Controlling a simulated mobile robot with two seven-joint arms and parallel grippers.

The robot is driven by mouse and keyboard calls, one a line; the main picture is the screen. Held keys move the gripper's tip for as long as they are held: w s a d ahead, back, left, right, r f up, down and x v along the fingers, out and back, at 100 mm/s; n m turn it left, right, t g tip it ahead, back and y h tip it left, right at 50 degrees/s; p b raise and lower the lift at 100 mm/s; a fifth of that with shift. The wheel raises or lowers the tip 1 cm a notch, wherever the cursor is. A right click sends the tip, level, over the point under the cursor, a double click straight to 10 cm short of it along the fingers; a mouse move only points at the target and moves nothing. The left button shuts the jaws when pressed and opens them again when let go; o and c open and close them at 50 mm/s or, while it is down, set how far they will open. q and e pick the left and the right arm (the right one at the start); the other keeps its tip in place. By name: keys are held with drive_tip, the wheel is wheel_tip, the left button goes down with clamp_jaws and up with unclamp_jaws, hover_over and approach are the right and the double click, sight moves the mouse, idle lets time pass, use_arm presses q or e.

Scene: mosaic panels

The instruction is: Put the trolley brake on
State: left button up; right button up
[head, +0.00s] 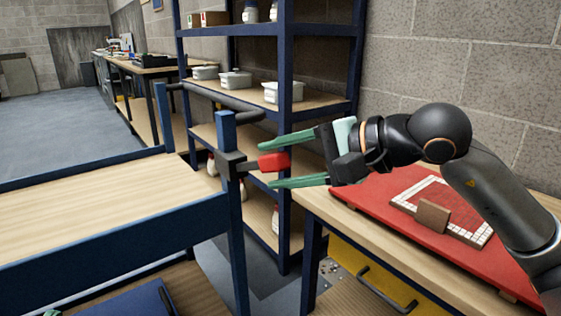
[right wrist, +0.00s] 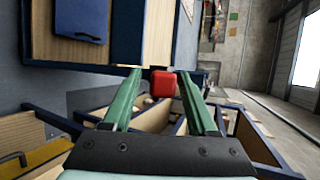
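The trolley (head: 110,240) has a blue frame and a wooden top and stands at the left of the head view. Its brake lever (head: 272,161) has a red grip and sticks out to the right from a dark block (head: 233,164) on the corner post. The red grip also shows in the right wrist view (right wrist: 163,84). My right gripper (head: 268,167) is open, with its green fingers above and below the red grip. In the right wrist view the grip sits between the fingertips with gaps on both sides. My left gripper is out of view.
A blue shelf rack (head: 285,130) with tubs and jars stands just behind the lever. At the right, a workbench (head: 330,215) holds a red board (head: 390,200) with a partly tiled mosaic panel. Open grey floor (head: 60,135) lies behind the trolley.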

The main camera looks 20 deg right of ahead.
drive_tip(key=shift+o, duration=0.2)
drive_tip(key=shift+d+r, duration=0.1)
drive_tip(key=shift+d, duration=0.05)
drive_tip(key=shift+s+d+r, duration=0.1)
drive_tip(key=shift+s+d, duration=0.1)
drive_tip(key=shift+s, duration=0.05)
drive_tip(key=v, duration=1.1)
drive_tip(key=shift+s+d+p, duration=0.2)
drive_tip(key=shift+p, duration=0.1)
drive_tip(key=shift+s+r, duration=0.1)
